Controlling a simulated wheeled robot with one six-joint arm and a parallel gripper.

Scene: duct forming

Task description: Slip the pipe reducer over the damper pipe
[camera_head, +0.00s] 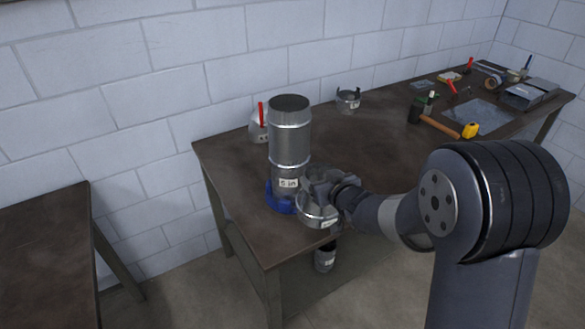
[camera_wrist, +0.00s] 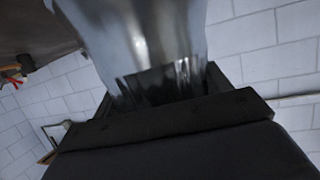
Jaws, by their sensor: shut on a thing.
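A tall metal pipe (camera_head: 290,140) with a "5 in" label, which looks like the damper pipe, stands upright in a blue base (camera_head: 277,196) near the table's front left corner. My gripper (camera_head: 335,186) is shut on a short, round metal piece, the pipe reducer (camera_head: 316,212), at the front right of the pipe's foot. The reducer is low, well below the pipe's open top, and not around it. Whether it touches the pipe or base I cannot tell. In the wrist view, the shiny reducer (camera_wrist: 150,40) fills the upper middle, between my gripper's dark fingers (camera_wrist: 165,88).
The brown worktable (camera_head: 225,165) stands against a white block wall. A red-handled item (camera_head: 259,120) and a small metal collar (camera_head: 348,100) sit behind the pipe. A hammer (camera_head: 440,126) and several tools lie at the right. A labelled metal piece (camera_head: 325,259) shows below the table edge.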

